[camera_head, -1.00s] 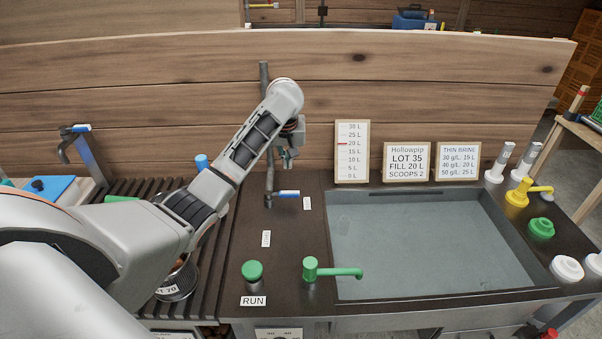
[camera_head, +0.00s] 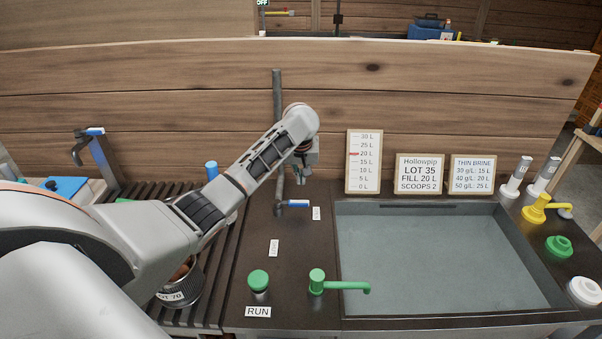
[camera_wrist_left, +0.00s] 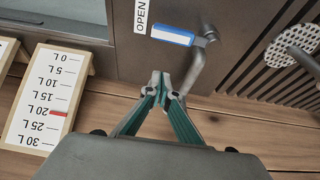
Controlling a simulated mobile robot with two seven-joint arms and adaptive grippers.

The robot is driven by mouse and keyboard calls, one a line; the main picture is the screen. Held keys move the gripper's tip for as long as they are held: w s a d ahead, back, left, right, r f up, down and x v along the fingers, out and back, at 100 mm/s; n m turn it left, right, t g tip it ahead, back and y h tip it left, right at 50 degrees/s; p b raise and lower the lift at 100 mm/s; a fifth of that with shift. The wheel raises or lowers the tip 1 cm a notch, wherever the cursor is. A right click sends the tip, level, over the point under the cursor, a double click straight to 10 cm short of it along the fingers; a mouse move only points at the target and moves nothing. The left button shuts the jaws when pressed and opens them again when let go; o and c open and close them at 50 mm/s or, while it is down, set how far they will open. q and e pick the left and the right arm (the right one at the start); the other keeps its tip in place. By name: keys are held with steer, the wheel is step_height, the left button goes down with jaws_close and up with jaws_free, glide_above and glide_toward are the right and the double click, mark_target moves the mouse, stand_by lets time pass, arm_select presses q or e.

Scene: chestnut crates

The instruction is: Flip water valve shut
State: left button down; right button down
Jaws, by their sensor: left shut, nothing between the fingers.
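The water valve has a short blue lever with a white edge (camera_head: 297,204) at the foot of a grey upright pipe (camera_head: 278,110). The lever points right, toward a small white label (camera_head: 316,213). In the left wrist view the lever (camera_wrist_left: 172,36) lies beside the label, which reads OPEN (camera_wrist_left: 140,16). My left gripper (camera_head: 303,180) is above and behind the lever, near the pipe. In the left wrist view its green-sided fingers (camera_wrist_left: 162,88) are shut and empty, close to the pipe and apart from the lever. My right gripper is out of view.
A sunken basin (camera_head: 440,310) lies to the right, with a green tap (camera_head: 318,282) and green RUN button (camera_head: 258,281) in front. A volume board (camera_head: 364,162) and two sign boards stand behind the basin. A second label (camera_head: 273,247) lies on the clear counter.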

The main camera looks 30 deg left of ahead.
mark_target(291, 203)
arm_select(q)
steer(key=b+x, duration=0.1)
steer(key=x, duration=0.4)
steer(key=shift+s+d+r+p, duration=0.2)
steer(key=shift+s+d+p, duration=0.1)
steer(key=shift+s+d, duration=0.5)
steer(key=shift+s, duration=0.45)
steer(key=shift+s+d+p, duration=0.3)
steer(key=shift+s, duration=0.2)
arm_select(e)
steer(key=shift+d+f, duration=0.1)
